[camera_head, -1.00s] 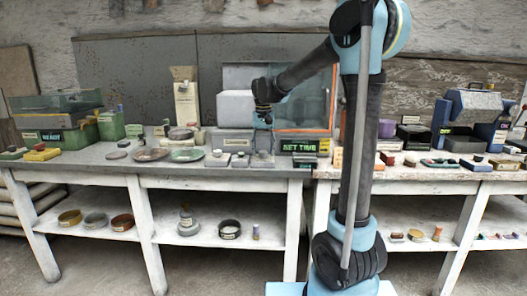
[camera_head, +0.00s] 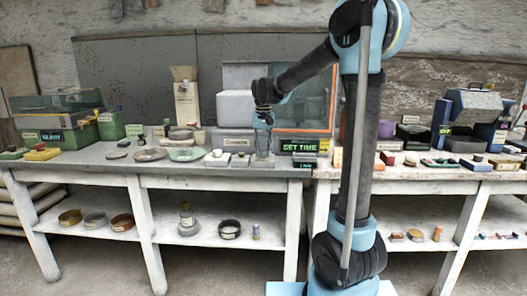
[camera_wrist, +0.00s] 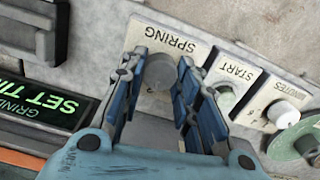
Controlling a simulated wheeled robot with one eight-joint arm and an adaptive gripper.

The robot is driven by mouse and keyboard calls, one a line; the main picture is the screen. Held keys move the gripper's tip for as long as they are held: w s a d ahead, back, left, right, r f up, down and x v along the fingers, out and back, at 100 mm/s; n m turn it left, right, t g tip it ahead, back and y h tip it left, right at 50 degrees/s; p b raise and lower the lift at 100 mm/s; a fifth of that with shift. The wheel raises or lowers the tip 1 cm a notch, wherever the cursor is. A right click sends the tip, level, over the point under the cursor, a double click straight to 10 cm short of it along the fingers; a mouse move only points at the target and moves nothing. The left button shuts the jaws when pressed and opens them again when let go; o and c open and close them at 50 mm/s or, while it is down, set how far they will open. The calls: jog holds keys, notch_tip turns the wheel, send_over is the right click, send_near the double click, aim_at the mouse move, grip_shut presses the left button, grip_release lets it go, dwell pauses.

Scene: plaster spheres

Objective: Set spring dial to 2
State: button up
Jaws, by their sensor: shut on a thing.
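The spring dial (camera_wrist: 160,72) is a round grey knob on a pale plate lettered SPRING (camera_wrist: 172,38), seen in the wrist view. My gripper (camera_wrist: 160,80) is shut on the dial, with one blue-padded finger on each side of it. Its setting cannot be read here, and part of the plate is hidden by the fingers. In the head view my gripper (camera_head: 264,152) points down at the front of the grey machine on the table.
Beside it are a START button (camera_wrist: 226,98) and a white MINUTES knob (camera_wrist: 282,112). A dark display reading SET TIME (camera_wrist: 45,100) is on the other side. Plates (camera_head: 186,154) and small boxes stand left on the table (camera_head: 90,165).

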jog(key=o, duration=1.1)
notch_tip(320, 180, up, 12)
jog(key=shift+d, duration=0.1)
jog(key=s+d+f, duration=0.4)
jog(key=s+d, duration=0.5)
jog(key=s+d+f, duration=0.4)
jog(key=s+f, duration=0.3)
jog(key=s+d+f+t, duration=0.1)
jog(key=s+d+f, duration=0.3)
jog(key=s+f, duration=0.4)
jog(key=s+d+f+m+t, duration=0.1)
jog(key=s+d+f, duration=0.3)
jog(key=s+f, duration=0.4)
jog(key=shift+d, duration=0.2)
